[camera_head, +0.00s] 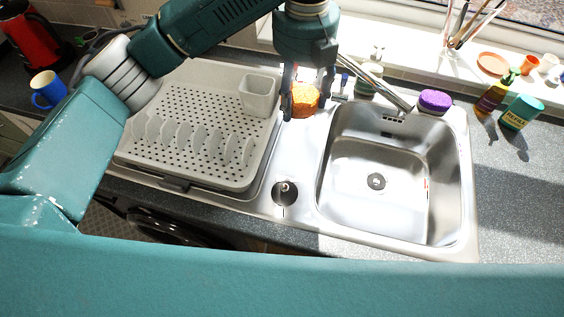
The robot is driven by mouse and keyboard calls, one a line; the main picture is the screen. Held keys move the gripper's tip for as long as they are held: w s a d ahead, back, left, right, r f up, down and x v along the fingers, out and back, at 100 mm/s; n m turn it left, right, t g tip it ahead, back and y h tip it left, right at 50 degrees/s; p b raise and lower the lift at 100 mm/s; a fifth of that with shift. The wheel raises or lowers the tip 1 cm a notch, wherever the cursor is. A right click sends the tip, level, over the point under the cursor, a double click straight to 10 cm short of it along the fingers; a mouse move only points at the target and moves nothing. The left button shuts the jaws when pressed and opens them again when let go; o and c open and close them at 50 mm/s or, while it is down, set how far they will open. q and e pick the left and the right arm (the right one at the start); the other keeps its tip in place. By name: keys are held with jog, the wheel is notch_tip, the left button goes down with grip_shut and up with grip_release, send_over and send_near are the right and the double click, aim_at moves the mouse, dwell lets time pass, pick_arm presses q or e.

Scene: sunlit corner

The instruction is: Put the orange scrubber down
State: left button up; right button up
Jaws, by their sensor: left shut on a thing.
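The orange scrubber (305,99) is a rough, rounded pad in the upper middle of the head view. My left gripper (304,106) points down from above and is shut on it, with a dark finger on its left side. The scrubber is over the strip of steel between the dish rack and the sink bowl. I cannot tell whether its underside touches the steel. My right gripper does not show.
The grey dish rack (188,118) with a cup holder (258,93) stands to the left. The steel sink (350,215) is to the right and its bowl is empty. The tap (372,84) and a purple scrubber (434,100) are behind it. A blue mug (47,90) stands far left.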

pick_arm(q)
jog(key=p, duration=0.2)
send_near(296, 154)
jog(key=shift+s+f+p, duration=0.15)
jog(key=shift+f+p, duration=0.3)
jog(key=shift+f, duration=0.65)
notch_tip(296, 154, down, 3)
jog(key=shift+f+p, duration=0.2)
jog(key=shift+p, duration=0.35)
jog(key=shift+f, duration=0.5)
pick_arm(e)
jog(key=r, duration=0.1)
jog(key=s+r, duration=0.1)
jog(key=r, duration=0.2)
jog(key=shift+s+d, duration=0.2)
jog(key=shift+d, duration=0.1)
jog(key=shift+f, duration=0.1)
pick_arm(q)
jog(key=o, duration=1.3)
jog(key=shift+f, duration=0.1)
